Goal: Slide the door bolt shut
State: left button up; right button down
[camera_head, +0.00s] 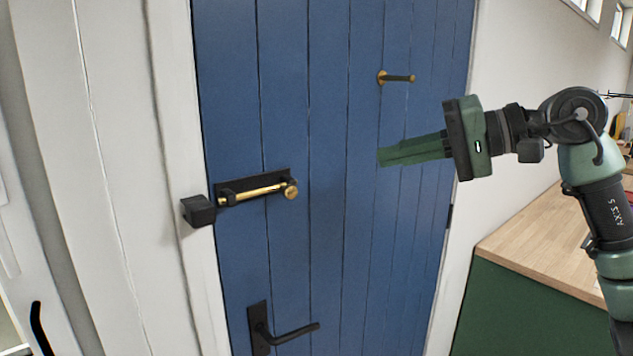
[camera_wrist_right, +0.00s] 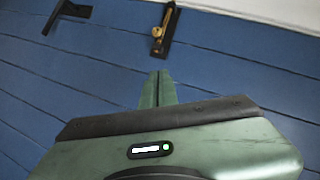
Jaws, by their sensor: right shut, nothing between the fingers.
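The door bolt is a brass rod (camera_head: 250,193) on a black plate (camera_head: 279,176) on the blue door (camera_head: 285,80). Its round brass knob (camera_head: 291,190) is at the rod's right end. A black keeper block (camera_head: 198,210) sits on the white frame, left of the bolt. The rod's left end is close to the keeper; I cannot tell whether it enters. The bolt also shows at the top of the right wrist view (camera_wrist_right: 158,38). My right gripper (camera_head: 380,157) is shut and empty, right of the knob and apart from it. My left gripper is out of view.
A black lever handle (camera_head: 290,334) is below the bolt. A brass and dark peg (camera_head: 397,78) sticks out of the door at upper right. A wood-topped green counter (camera_head: 530,245) stands at the right. The door surface between gripper and bolt is clear.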

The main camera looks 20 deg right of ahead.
jog(key=s+a+f+p+x, duration=0.1)
jog(key=p+x, duration=0.4)
jog(key=x, duration=0.8)
jog(key=shift+s+a, duration=0.2)
jog(key=shift+s, duration=0.45)
